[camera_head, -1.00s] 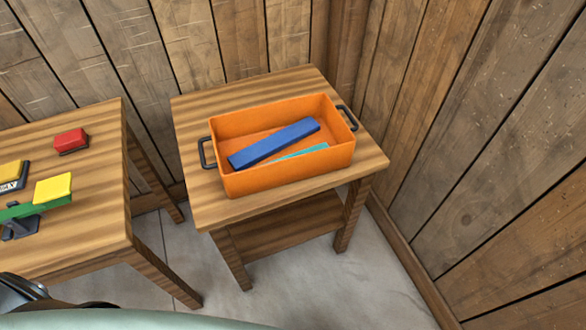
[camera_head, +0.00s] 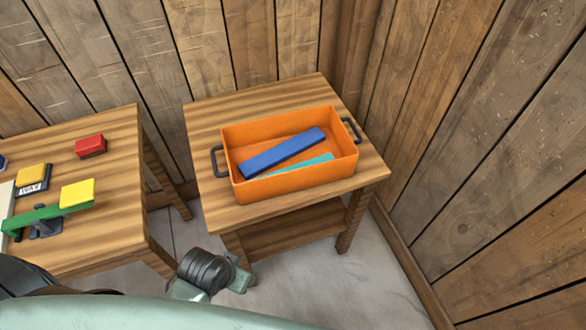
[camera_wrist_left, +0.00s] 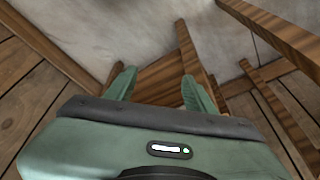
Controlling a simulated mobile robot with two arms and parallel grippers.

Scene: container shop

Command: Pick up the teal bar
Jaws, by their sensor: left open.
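The teal bar (camera_head: 301,164) lies inside the orange container (camera_head: 297,188), along its near side. Only a thin strip of it shows above the container's front wall. A blue bar (camera_head: 282,153) lies in the container just behind it, slanting up to the right. In the left wrist view my left gripper (camera_wrist_left: 157,84) is open and empty, with its two fingers apart. It points toward wooden legs and floor, away from the container. Part of an arm of mine shows at the bottom of the head view. My right gripper is not in view.
The container has dark side handles and stands on a small wooden table (camera_head: 210,113). Another table (camera_head: 115,230) at left holds a red block (camera_head: 90,146), yellow blocks and a green beam (camera_head: 45,215). Plank walls close off the back and right.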

